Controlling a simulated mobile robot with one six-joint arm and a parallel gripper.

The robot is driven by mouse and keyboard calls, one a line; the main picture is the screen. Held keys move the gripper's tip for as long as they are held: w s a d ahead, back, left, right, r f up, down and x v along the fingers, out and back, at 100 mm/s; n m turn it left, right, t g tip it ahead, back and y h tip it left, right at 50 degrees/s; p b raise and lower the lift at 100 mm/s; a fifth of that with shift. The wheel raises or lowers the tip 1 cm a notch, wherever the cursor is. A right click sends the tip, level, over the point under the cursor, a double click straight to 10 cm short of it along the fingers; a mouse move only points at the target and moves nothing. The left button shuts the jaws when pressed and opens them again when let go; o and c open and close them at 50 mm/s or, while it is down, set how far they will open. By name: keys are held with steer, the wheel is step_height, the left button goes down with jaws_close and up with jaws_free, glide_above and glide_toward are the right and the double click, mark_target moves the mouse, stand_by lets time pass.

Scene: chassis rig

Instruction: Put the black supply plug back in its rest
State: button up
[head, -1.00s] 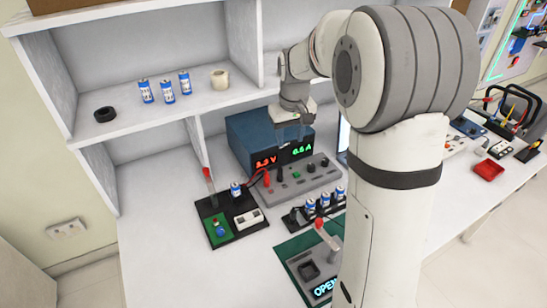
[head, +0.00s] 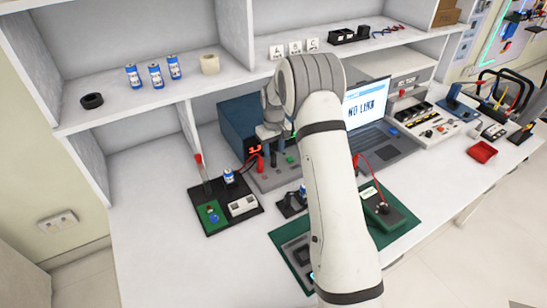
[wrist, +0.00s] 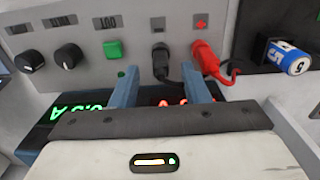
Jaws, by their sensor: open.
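The black supply plug (wrist: 162,66) sits in the socket column under a black label on the grey supply panel (wrist: 140,30), its lead bending down to the right. The red plug (wrist: 206,56) is just right of it, with a red lead. My gripper (wrist: 160,88) is open, its blue-grey fingers below and to either side of the black plug; I cannot tell whether they touch it. In the head view my gripper (head: 268,150) is low over the front of the blue supply (head: 236,122), partly hidden by my arm. I cannot make out the plug's rest.
A black board (head: 225,212) with a battery and switch stands left of the supply. A laptop (head: 372,115) reading NO LINK is to the right, with a meter (head: 385,205) on a green mat. The shelf above holds batteries (head: 155,76). The counter's left front is clear.

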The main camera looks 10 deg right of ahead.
mark_target(274, 159)
steer(key=shift+f, duration=1.45)
steer(key=shift+c, duration=0.3)
jaws_close()
